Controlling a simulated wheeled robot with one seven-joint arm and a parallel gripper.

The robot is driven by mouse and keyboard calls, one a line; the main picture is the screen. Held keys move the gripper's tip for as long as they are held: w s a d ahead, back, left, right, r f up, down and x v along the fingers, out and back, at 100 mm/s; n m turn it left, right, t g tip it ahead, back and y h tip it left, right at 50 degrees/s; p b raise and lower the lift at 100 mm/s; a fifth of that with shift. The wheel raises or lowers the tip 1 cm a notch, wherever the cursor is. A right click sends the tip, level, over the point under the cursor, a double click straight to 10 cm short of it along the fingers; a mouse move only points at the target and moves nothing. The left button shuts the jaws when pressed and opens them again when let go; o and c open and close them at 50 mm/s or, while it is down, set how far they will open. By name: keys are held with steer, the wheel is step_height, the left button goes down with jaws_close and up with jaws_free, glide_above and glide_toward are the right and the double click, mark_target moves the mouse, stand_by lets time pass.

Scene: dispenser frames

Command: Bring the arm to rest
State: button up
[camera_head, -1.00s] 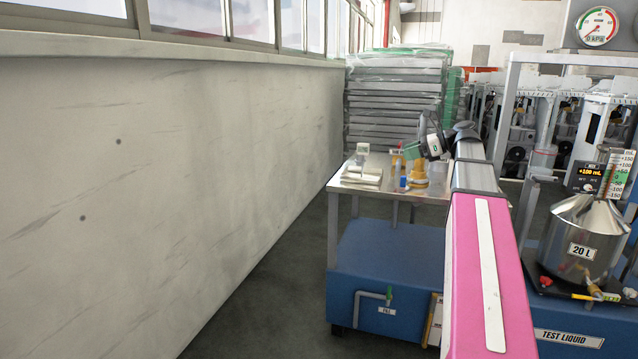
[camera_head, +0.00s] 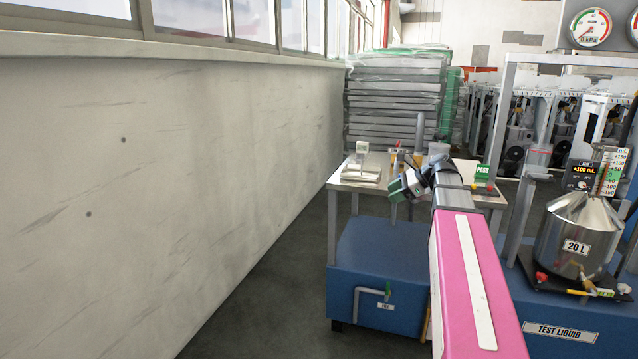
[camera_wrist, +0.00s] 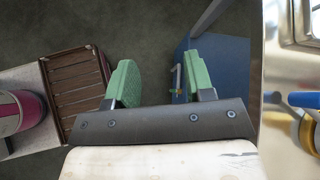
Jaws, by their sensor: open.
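My arm, pink with a grey forearm (camera_head: 449,197), reaches forward from the bottom right of the head view. My gripper (camera_head: 398,190) has green fingers and hangs at the near edge of the steel-topped table (camera_head: 345,184). In the wrist view my gripper (camera_wrist: 161,82) is open, its two green pads well apart with nothing between them. Grey floor and part of the blue cabinet show beyond the pads. The arm hides part of the tabletop and cabinet.
A white stand (camera_head: 361,165) is on the table's left. A blue cabinet (camera_head: 375,262) is under it. A steel 20 L vessel (camera_head: 575,240) is at right. A brown slatted thing (camera_wrist: 85,85) is left in the wrist view. Open floor lies between wall (camera_head: 160,180) and cabinet.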

steer(key=s+a+f+n+g+h, duration=0.1)
steer(key=s+a+f+n+h, duration=0.1)
steer(key=s+f+n, duration=0.4)
steer(key=s+a+f+n+g+h, duration=0.1)
steer(key=s+f+n+h, duration=0.3)
steer(key=f, duration=1.3)
steer(key=s+a+f+n+g+h, duration=0.1)
steer(key=s+a+f+n+h, duration=0.2)
steer(key=s+f+n, duration=0.4)
step_height(320, 180, down, 4)
steer(key=shift+s+a+f+n+g+h, duration=0.2)
steer(key=shift+s+n+g+h, duration=0.1)
steer(key=shift+s+h, duration=0.2)
